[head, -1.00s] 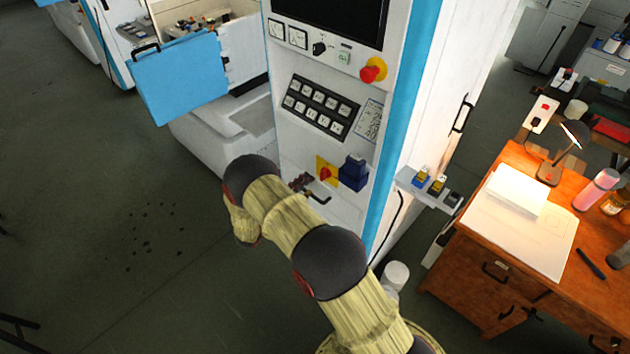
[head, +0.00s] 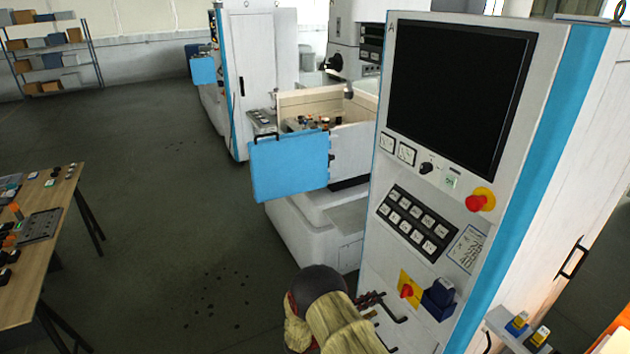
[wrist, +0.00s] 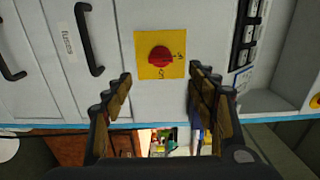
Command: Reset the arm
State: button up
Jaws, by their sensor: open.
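My gripper (head: 378,306) is in front of the control cabinet (head: 372,262), just left of a red rotary switch (head: 407,291) on a yellow plate in the head view. In the wrist view my gripper (wrist: 160,78) is open and empty, with its dark, brown-padded fingers spread wide. The red switch (wrist: 160,55) shows beyond and between the fingertips, its knob lying sideways. The fingers look apart from it. My arm rises from the bottom of the head view, and most of it is cut off.
A dark-blue box (head: 438,299) juts out beside the switch. A red emergency button (head: 480,200) and a black screen (head: 460,95) are above. A blue panel (head: 289,166) hangs on the machine behind. A wooden table (head: 40,245) stands at left. The floor between is clear.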

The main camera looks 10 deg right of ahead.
jog(key=s+d+f+m+g+y, duration=0.1)
jog(key=s+d+f+m+g, duration=0.1)
jog(key=s+f+m+g, duration=0.45)
jog(key=s+a+r+m+g+y, duration=0.2)
jog(key=s+r+m+y, duration=0.3)
jog(key=s+m, duration=0.65)
jog(key=s+a+r+m+y+b, duration=0.1)
jog(key=s+a+r+m+y, duration=0.2)
jog(key=r+m, duration=0.3)
jog(key=s+a+r+m+t+y+b, duration=0.1)
jog(key=s+a+r+m+y, duration=0.25)
jog(key=r+m, duration=0.25)
jog(key=s+a+r+m+y+b, duration=0.1)
jog(key=s+a+r+m+y, duration=0.1)
jog(key=s+r+m, duration=0.35)
jog(key=s+r+m+t+y+b, duration=0.1)
jog(key=s+r+m+t, duration=0.1)
jog(key=r, duration=0.5)
jog(key=s+r+m+t+y+b, duration=0.1)
jog(key=s+r+m+t, duration=0.1)
jog(key=r+t, duration=0.3)
notch_tip(320, 180, up, 3)
jog(key=shift+s+d, duration=0.15)
jog(key=shift+s, duration=0.1)
jog(key=shift+m+y, duration=0.25)
jog(key=shift+c, duration=0.3)
